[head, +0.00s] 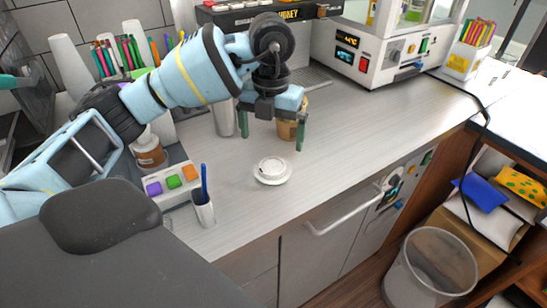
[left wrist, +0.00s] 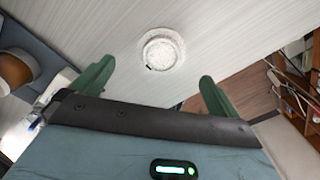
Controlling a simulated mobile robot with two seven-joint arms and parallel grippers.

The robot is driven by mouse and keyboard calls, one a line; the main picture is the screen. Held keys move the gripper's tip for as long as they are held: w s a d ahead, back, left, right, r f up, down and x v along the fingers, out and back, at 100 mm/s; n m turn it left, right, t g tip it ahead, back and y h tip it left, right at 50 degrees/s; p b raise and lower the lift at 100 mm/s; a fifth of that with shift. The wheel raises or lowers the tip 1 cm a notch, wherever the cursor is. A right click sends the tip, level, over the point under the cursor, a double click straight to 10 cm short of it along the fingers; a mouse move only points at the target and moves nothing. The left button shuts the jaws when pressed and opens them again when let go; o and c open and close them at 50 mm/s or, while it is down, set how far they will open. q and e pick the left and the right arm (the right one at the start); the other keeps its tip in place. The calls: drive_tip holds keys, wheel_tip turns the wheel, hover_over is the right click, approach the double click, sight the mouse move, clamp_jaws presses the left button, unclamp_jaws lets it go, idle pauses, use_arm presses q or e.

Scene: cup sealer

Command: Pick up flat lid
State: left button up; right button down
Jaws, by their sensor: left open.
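The flat lid (head: 271,170) is a small white round disc with a raised middle, lying on the light grey counter near its front edge. It also shows in the left wrist view (left wrist: 160,49), beyond and between the fingers. My left gripper (head: 273,138) is open and empty, its green fingers pointing down above the counter, behind the lid in the head view. In the left wrist view the fingers (left wrist: 152,88) are spread wide, apart from the lid. My right gripper is not in view.
A brown cup (head: 288,130) stands behind the left gripper, next to a metal cup (head: 222,118). A white holder with a blue pen (head: 204,208) and a button panel (head: 172,184) stand left of the lid. The sealing machine (head: 380,50) is at the back right. The counter right of the lid is clear.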

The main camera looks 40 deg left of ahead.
sight(272, 165)
use_arm(q)
drive_tip(key=shift+s+d, duration=0.1)
drive_tip(key=shift+s, duration=0.05)
drive_tip(key=shift+s+f, duration=0.1)
drive_tip(key=shift+f, duration=1.25)
drive_tip(key=shift+d+f, duration=0.2)
drive_tip(key=shift+f, duration=2.3)
drive_tip(key=c, duration=1)
